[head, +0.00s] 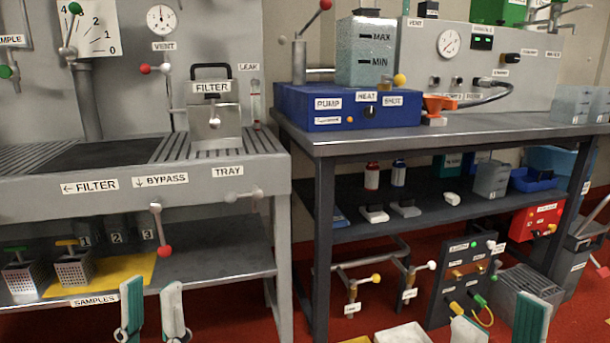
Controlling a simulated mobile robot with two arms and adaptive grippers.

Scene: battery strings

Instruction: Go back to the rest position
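My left gripper (152,314) shows at the bottom edge, left of centre, in the head view. Its two green-and-white fingers stand upright and apart, with nothing between them. It is in front of the left bench's lower shelf. My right gripper (501,326) shows at the bottom right. Its fingers are also apart, partly cut off by the frame edge, and no held thing shows between them.
A grey left bench (60,205) carries a filter unit (214,110) and a tray. A right table (450,128) carries a blue pump box (345,108). A white bin (402,334) lies low between the grippers. Red floor (215,315) shows between them.

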